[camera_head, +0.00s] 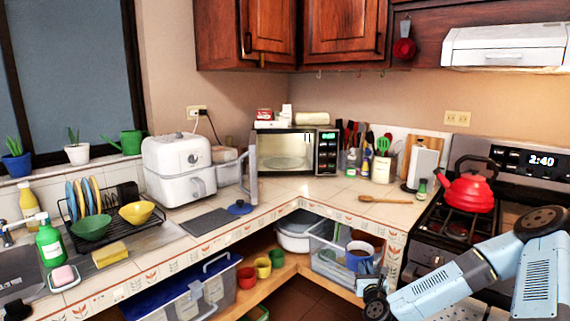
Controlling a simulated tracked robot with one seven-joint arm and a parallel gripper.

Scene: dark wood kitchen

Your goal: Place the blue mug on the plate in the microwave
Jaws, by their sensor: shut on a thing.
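The blue mug (359,258) is at the lower right, in front of the lower shelf, and looks upright. My gripper (370,282) is shut on it, seen small and partly hidden by my wrist. The microwave (325,150) stands on the counter in the back corner. Its door (251,167) is swung open towards me at the left, and its inside is lit. The plate (285,162) lies inside on the microwave floor, with nothing visible on it. My gripper is below counter height and in front of the microwave, to its right.
A clear plastic bin (325,255) is on the lower shelf behind the mug. A wooden spoon (385,199) lies on the right counter. A red kettle (467,192) stands on the stove. A blue lid (240,208) lies near the open door. The counter before the microwave is mostly clear.

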